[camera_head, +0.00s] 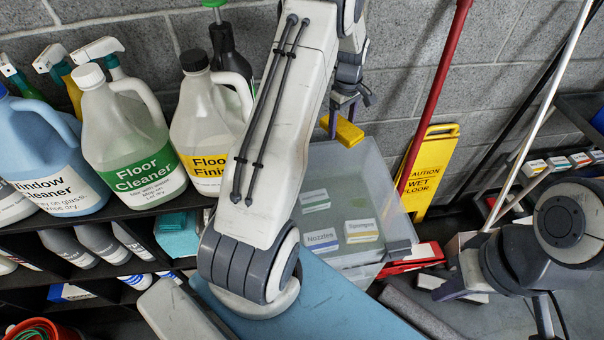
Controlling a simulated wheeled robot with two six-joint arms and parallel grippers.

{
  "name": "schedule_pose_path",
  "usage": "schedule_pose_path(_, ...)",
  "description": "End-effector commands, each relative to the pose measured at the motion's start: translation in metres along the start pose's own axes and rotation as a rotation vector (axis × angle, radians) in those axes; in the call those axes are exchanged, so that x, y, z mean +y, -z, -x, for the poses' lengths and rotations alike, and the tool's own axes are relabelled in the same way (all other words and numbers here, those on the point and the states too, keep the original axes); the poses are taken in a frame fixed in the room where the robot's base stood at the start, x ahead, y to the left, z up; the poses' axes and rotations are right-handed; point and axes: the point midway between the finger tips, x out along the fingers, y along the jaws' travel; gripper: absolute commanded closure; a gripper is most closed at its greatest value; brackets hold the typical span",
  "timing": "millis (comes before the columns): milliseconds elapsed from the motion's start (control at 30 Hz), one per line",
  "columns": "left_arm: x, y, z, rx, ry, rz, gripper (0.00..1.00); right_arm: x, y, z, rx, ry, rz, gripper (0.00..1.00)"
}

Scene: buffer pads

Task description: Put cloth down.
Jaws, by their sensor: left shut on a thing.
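A folded yellow cloth (343,131) is in the upper middle of the head view, at the far rim of a clear plastic bin (375,171). My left gripper (347,102) is shut on the cloth, with its fingers pointing down. I cannot tell whether the cloth touches the bin rim or hangs above it. My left arm hides part of the cloth's surroundings and the bin's left side. My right gripper (457,286) is low at the right, beside the bin and partly hidden by its own wrist; its jaw opening is unclear.
The bin holds small boxes labelled Nozzles (321,241) and Sponges (361,230). Cleaner jugs (131,150) crowd the shelf at left. A red pole (434,95), a yellow wet-floor sign (431,170) and a white pole (535,120) lean at the wall.

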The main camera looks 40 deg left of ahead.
Motion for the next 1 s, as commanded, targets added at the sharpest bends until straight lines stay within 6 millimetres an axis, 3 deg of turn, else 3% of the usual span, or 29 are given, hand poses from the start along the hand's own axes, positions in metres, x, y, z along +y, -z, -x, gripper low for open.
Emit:
schedule_pose_path(100,0.003,0.026,0.004,0.001,-0.002,0.178,0.72,0.001,0.000,-0.009,0.000,0.000,0.000,1.00)
schedule_pose_path(200,0.003,0.034,0.008,0.000,-0.001,0.246,0.72,0.001,0.000,-0.010,0.000,0.000,0.000,1.00)
schedule_pose_path(567,0.000,0.037,0.008,-0.001,0.001,0.262,0.72,0.001,0.000,-0.008,0.001,0.000,0.000,1.00)
schedule_pose_path(667,-0.013,0.036,0.002,-0.002,0.004,0.263,0.72,0.000,0.000,-0.005,0.001,0.000,0.000,1.00)
schedule_pose_path(1000,-0.089,0.034,-0.042,-0.003,0.005,0.264,0.72,-0.001,0.001,0.014,0.001,0.000,0.000,1.00)
